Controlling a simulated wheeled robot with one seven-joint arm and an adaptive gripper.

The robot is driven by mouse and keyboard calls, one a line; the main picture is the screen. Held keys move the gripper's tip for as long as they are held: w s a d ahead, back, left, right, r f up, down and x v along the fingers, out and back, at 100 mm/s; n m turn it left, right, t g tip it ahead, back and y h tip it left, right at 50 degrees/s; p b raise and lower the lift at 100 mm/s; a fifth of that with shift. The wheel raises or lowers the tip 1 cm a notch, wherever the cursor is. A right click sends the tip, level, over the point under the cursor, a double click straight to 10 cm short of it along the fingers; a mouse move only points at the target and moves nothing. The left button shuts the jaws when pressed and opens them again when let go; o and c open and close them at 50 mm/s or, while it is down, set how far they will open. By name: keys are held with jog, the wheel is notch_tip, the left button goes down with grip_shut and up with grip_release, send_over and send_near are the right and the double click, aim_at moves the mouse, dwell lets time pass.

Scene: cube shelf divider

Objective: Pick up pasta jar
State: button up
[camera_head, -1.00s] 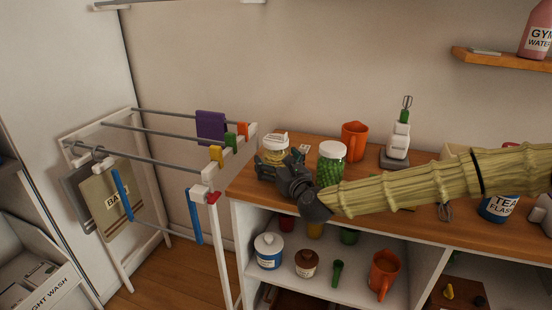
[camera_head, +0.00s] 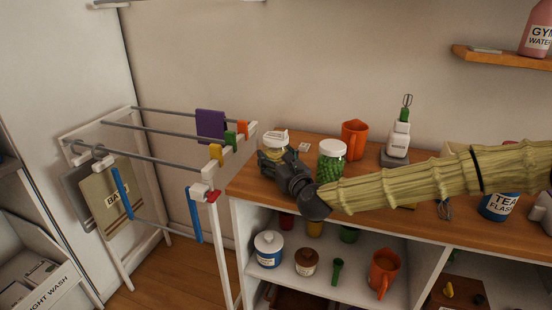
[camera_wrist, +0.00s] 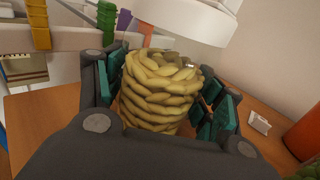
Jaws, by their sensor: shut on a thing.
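The pasta jar (camera_head: 273,151) is a clear jar of yellow pasta with a white lid, at the left end of the wooden counter in the head view. In the wrist view the jar (camera_wrist: 160,98) fills the middle, its white lid above. My gripper (camera_head: 277,160) is shut on the jar's body, with dark green finger pads on both sides of it in the wrist view. The jar's base is hidden, so I cannot tell whether it touches the counter.
A jar of green contents with a white lid (camera_head: 331,162) stands right of my gripper. An orange jug (camera_head: 354,140) and a white blender (camera_head: 398,143) stand behind. A drying rack (camera_head: 170,155) with coloured pegs is close on the left. Space above the jar looks clear.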

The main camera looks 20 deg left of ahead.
aim_at(276, 148)
jog(key=shift+r, duration=1.6)
jog(key=shift+s+d+r, duration=0.1)
jog(key=shift+s, duration=0.1)
jog(key=s+d, duration=0.2)
jog(key=s, duration=0.5)
jog(key=s+d+r, duration=0.1)
jog(key=s+d, duration=0.1)
jog(key=s, duration=0.6)
jog(key=shift+d+r+b, duration=0.2)
jog(key=shift+r+b, duration=0.05)
jog(key=shift+b, duration=0.05)
